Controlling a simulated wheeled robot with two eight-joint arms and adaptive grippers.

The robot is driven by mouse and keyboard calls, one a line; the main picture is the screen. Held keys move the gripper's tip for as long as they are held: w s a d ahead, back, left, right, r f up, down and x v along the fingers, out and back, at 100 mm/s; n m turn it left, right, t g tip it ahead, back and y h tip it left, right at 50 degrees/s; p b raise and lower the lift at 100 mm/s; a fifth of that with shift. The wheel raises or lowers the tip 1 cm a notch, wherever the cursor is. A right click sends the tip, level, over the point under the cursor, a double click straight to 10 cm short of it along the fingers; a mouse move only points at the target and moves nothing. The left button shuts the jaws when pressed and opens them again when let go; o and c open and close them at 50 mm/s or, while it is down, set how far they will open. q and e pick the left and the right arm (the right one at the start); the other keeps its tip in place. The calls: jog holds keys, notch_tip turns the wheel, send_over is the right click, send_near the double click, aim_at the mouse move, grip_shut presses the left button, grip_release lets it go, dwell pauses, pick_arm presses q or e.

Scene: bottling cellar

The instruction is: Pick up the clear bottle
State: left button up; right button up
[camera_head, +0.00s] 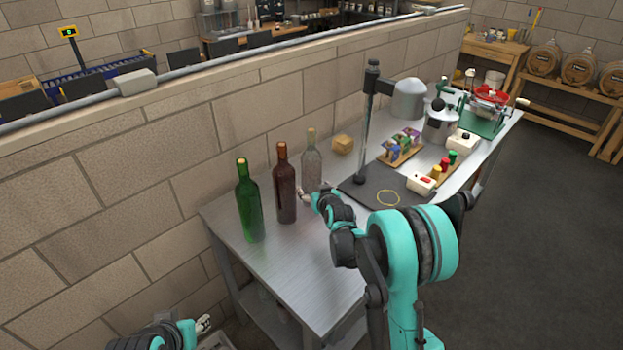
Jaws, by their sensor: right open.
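The clear bottle (311,163) stands upright on the metal table (290,258), with a cork in its neck. It is the rightmost of three bottles in a row. My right gripper (305,194) is open at the lower part of the clear bottle, in front of it. I cannot tell whether its fingers touch the glass. The gripper and wrist hide part of the bottle's base. My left gripper (203,324) is low at the bottom edge of the view, below the table and away from the bottles; its fingers are too small to read.
A brown bottle (285,187) stands close left of the clear one, and a green bottle (248,205) farther left. A yellowish block (343,144) lies behind right. A dark mat (408,193) with a lamp-like stand (369,110) is to the right. A block wall runs behind the table.

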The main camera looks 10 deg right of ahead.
jog(key=b+x, duration=0.1)
jog(key=x, duration=0.3)
jog(key=shift+w, duration=0.1)
jog(key=shift+r, duration=0.15)
jog(key=c, duration=1.4)
jog(key=shift+c, duration=1.3)
jog(key=shift+r, duration=0.2)
